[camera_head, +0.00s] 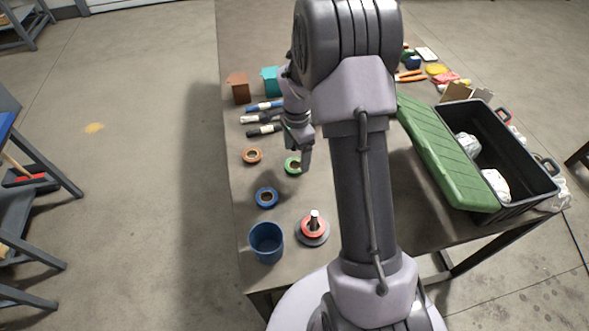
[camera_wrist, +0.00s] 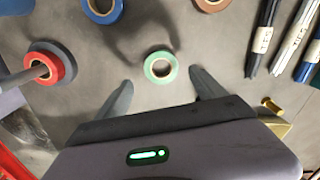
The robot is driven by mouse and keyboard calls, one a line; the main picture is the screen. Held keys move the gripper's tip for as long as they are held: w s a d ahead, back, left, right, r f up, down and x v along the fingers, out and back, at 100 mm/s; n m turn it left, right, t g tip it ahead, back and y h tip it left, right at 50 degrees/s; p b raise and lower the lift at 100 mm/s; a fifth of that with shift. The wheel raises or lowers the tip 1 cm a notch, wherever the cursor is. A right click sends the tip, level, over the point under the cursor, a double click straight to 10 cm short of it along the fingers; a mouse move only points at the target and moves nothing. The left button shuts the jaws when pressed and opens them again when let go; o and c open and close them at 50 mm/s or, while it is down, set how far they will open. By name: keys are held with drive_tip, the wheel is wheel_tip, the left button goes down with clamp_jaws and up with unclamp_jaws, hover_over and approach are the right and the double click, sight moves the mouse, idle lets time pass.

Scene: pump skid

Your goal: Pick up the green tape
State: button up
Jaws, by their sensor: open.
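The green tape (camera_head: 290,170) is a small ring lying flat on the table, partly hidden behind my gripper in the head view. In the wrist view the green tape (camera_wrist: 147,68) lies ahead of and between my two fingers. My gripper (camera_wrist: 160,90) is open and empty, with the fingers spread to either side of the tape's near edge. In the head view my gripper (camera_head: 298,155) hangs over the table by the tape. The height gap between them is hard to tell.
A blue tape (camera_head: 266,197), an orange-brown tape (camera_head: 252,156) and a red tape (camera_head: 313,222) on a spindle lie around it. A blue cup (camera_head: 266,240) stands at the near edge. Several markers (camera_head: 264,129) lie behind. A black toolbox (camera_head: 530,185) with a green lid stands right.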

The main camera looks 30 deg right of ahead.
sight(295, 169)
drive_tip(key=f, duration=0.1)
drive_tip(key=f+b, duration=0.1)
drive_tip(key=f, duration=0.1)
drive_tip(key=f+b, duration=0.1)
drive_tip(key=f, duration=0.1)
drive_tip(key=shift+w+a, duration=0.2)
drive_tip(key=shift+a, duration=0.05)
drive_tip(key=shift+r, duration=0.25)
